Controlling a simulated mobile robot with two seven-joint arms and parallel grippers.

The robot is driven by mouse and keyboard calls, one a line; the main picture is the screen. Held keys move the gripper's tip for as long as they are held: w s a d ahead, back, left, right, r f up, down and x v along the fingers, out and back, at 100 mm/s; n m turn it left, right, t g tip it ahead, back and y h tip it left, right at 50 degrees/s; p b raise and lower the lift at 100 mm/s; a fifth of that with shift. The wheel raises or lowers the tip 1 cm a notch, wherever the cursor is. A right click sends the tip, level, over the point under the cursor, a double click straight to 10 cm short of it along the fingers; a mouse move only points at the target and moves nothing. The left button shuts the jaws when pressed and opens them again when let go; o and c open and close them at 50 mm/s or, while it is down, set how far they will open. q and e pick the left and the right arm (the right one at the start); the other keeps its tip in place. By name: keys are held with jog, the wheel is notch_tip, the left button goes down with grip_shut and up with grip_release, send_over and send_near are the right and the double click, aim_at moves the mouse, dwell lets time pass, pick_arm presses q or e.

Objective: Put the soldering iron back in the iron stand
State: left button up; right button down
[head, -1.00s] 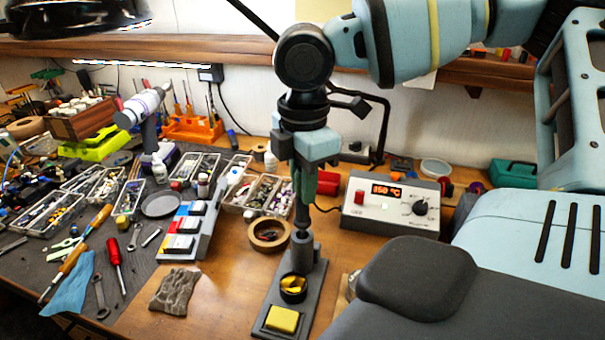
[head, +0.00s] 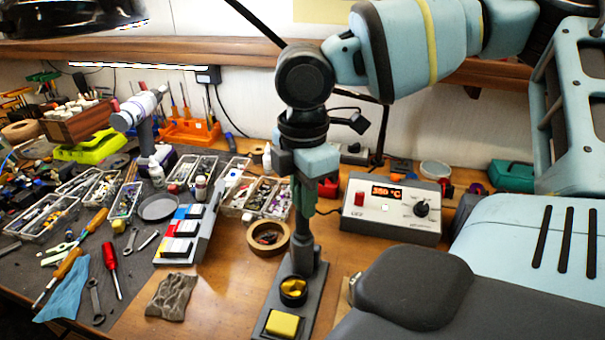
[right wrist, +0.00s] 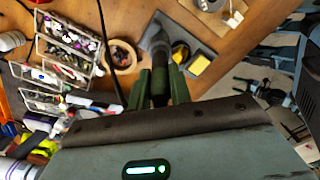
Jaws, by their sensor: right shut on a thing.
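The soldering iron (head: 301,228) is dark and slim and stands about upright in my right gripper (head: 303,205). The gripper's green fingers are shut on it, also in the right wrist view (right wrist: 160,85). The iron stand (head: 268,318) is a dark grey base with a holder tube at its back, a round cup of yellow (head: 293,288) and a yellow sponge (head: 282,325). The iron's lower end meets the holder tube (head: 302,260); how deep it sits inside is hidden. The right wrist view shows the holder (right wrist: 153,38) in line beyond the fingers. My left gripper is not in view.
The soldering station (head: 390,215) stands right of the iron stand. A tape roll (head: 268,250) and a grey rack (head: 195,240) lie to the left. A cable runs near the gripper. Parts trays and tools crowd the left bench.

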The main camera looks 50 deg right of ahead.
jog(key=shift+f, duration=0.1)
jog(key=c, duration=0.8)
grip_release()
jog(key=shift+r+p, duration=1.3)
jog(key=shift+r, duration=1.7)
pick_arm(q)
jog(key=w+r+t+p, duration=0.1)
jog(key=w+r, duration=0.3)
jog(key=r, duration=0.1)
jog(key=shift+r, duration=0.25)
pick_arm(e)
jog(key=shift+r, duration=1.55)
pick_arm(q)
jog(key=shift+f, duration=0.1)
